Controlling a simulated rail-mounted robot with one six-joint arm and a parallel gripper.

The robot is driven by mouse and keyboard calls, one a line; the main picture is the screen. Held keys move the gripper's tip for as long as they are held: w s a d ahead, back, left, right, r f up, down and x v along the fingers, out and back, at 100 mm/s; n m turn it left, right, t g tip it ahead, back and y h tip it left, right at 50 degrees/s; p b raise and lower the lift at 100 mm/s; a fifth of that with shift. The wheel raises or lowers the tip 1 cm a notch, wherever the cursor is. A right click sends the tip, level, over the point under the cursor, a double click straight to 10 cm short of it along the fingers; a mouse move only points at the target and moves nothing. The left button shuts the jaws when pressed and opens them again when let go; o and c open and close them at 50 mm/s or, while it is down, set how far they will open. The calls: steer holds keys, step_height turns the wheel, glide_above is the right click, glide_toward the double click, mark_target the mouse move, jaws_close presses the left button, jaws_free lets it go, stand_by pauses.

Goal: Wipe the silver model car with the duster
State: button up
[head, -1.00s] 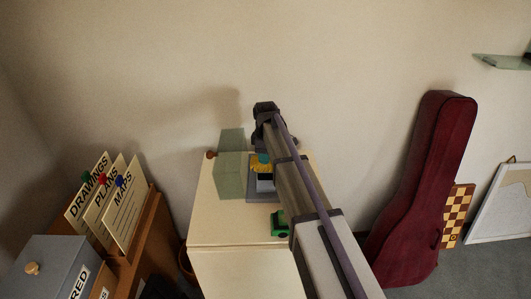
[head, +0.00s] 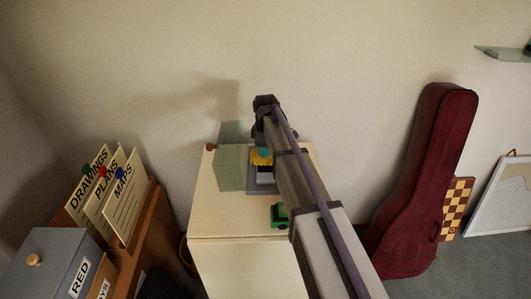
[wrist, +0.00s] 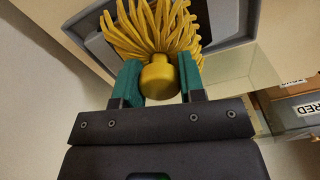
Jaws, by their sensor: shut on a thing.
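The yellow strand duster (head: 261,160) is in my gripper (head: 264,151), above a grey tray on the cabinet top. In the wrist view, the teal fingers of my gripper (wrist: 160,80) are shut on the duster's round yellow knob (wrist: 158,76), and its strands spread away over the tray. A small silver-grey shape, which looks like the silver model car (head: 266,178), sits in the grey tray (head: 262,190) just in front of the duster. My arm hides part of the tray. I cannot tell whether the strands touch the car.
A green toy car (head: 279,214) stands on the cabinet top (head: 225,222) in front of the tray. A wooden file holder (head: 140,215) is at left, and a dark red instrument case (head: 425,180) leans at right.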

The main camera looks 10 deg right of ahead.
steer(key=shift+w+d, duration=0.25)
steer(key=shift+w, duration=0.9)
steer(key=shift+w+d, duration=0.2)
steer(key=shift+w, duration=0.95)
steer(key=shift+r, duration=0.15)
step_height(320, 180, up, 6)
steer(key=p, duration=0.6)
steer(key=shift+s, duration=0.1)
step_height(320, 180, up, 3)
steer(key=p, duration=0.3)
